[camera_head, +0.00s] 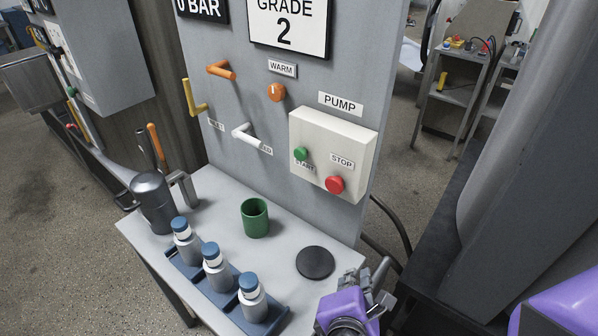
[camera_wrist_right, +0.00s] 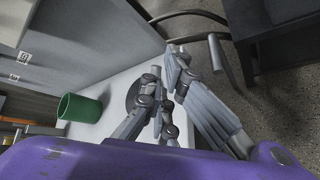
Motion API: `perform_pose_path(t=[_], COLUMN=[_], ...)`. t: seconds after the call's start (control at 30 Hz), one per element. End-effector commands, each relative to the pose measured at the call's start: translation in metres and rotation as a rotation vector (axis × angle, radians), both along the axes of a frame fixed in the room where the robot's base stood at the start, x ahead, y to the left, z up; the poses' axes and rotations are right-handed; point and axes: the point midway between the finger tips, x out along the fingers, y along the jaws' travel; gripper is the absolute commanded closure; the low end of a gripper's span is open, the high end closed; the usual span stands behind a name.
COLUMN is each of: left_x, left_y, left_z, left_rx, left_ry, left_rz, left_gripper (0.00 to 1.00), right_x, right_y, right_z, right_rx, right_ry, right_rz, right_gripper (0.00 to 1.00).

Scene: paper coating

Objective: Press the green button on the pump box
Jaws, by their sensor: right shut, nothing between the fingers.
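The white pump box (camera_head: 331,155) is on the grey upright panel under a PUMP label. Its green START button (camera_head: 300,153) is on the left of its face, and the red STOP button (camera_head: 335,184) is lower right. My right gripper (camera_head: 376,275) is at the lower right, near the table's right edge, below and apart from the pump box. In the right wrist view its fingers (camera_wrist_right: 167,70) are shut with nothing held. My left gripper is not in view.
On the table (camera_head: 218,193) stand a green cup (camera_head: 255,217), a black disc (camera_head: 315,262), a blue rack (camera_head: 187,273) of capped bottles and a dark grey canister (camera_head: 153,201). Orange, yellow and white handles stick out from the panel. The space before the pump box looks clear.

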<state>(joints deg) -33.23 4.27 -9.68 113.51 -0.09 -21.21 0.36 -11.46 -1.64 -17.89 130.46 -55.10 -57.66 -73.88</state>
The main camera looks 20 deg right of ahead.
Motion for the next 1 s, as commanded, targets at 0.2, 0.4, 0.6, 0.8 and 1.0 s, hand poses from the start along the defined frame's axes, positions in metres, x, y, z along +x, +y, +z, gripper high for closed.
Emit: perform_pose_path(t=[0.2,0.4,0.6,0.8,1.0], left_x=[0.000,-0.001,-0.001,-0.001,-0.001], left_y=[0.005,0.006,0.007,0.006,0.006], left_z=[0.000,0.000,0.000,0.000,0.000], left_rx=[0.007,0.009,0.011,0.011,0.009], left_ry=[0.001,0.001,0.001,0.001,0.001], left_rz=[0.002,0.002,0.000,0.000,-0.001], left_gripper=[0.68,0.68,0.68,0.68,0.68], right_x=[0.056,0.091,0.110,0.116,0.117], right_y=[0.039,0.087,0.136,0.165,0.172], right_z=[0.069,0.134,0.186,0.214,0.220], right_rx=[-0.472,-0.921,-1.316,-1.540,-1.594], right_ry=[-0.024,-0.035,-0.031,-0.021,-0.016], right_rz=[0.222,0.351,0.402,0.403,0.402], right_gripper=[1.00,1.00,1.00,1.00,1.00])
